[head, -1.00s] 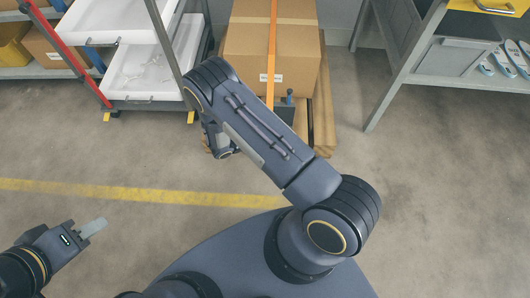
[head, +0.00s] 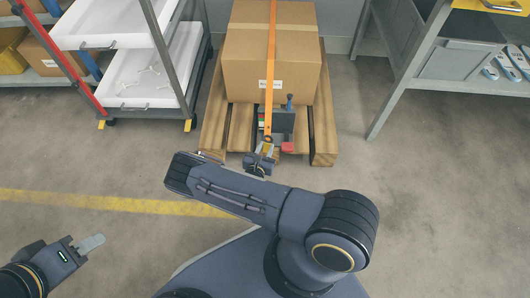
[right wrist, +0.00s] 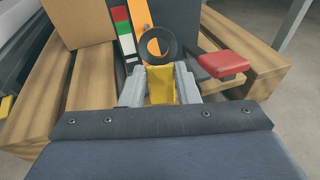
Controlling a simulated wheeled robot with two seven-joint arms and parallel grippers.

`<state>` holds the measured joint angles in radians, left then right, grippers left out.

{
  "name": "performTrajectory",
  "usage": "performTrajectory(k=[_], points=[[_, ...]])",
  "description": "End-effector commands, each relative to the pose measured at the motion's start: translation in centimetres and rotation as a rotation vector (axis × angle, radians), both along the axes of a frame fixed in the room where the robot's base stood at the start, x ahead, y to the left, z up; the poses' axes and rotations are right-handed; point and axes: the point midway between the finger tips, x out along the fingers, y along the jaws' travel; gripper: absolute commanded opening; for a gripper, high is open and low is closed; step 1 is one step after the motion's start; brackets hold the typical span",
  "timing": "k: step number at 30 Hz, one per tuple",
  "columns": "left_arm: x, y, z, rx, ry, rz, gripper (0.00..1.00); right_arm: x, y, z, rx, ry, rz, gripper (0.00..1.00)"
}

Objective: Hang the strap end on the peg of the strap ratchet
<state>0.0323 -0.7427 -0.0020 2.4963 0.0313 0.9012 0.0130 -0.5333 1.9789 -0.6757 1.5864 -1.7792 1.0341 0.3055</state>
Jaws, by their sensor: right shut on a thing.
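The orange strap (head: 271,60) runs down over the cardboard box on the pallet. My right gripper (right wrist: 160,88) is shut on the yellow tab (right wrist: 160,83) of the strap end, with a dark ring (right wrist: 171,47) above the tab. In the head view my right gripper (head: 262,158) is low in front of the strap ratchet (head: 283,121), a dark unit with a blue-topped lever and a red-ended handle. The red handle (right wrist: 222,64) is right of the ring in the right wrist view. I cannot make out the peg. My left gripper (head: 91,244) is apart at lower left, seen edge-on.
The cardboard box (head: 250,62) stands on a wooden pallet (head: 324,140). A rack with white trays (head: 150,92) stands to the left, a grey workbench (head: 455,58) to the right. The floor in front is open, with a yellow line (head: 130,202).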

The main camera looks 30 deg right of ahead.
Motion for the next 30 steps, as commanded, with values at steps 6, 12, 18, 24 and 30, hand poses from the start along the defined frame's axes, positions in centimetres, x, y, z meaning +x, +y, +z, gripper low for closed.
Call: performTrajectory(k=[6,12,18,24,30], points=[[0.0,0.0,-0.7,0.0,0.0,0.0,0.36,1.2,-0.7,-0.2,0.001,-0.003,-0.001,0.06],[0.0,0.0,-1.2,0.0,0.0,0.0,0.36,2.2,-1.4,-0.4,0.001,-0.001,-0.002,0.06],[0.0,0.0,-1.8,0.0,0.0,0.0,0.36,3.3,-1.9,-0.4,0.001,-0.002,0.0,0.06],[0.0,0.0,-2.3,0.0,0.0,0.0,0.36,4.2,-2.6,-0.6,0.001,-0.003,-0.002,0.06],[0.0,0.0,-3.0,0.0,0.0,0.0,0.36,5.2,-3.2,-0.7,0.001,-0.001,-0.001,0.06]])
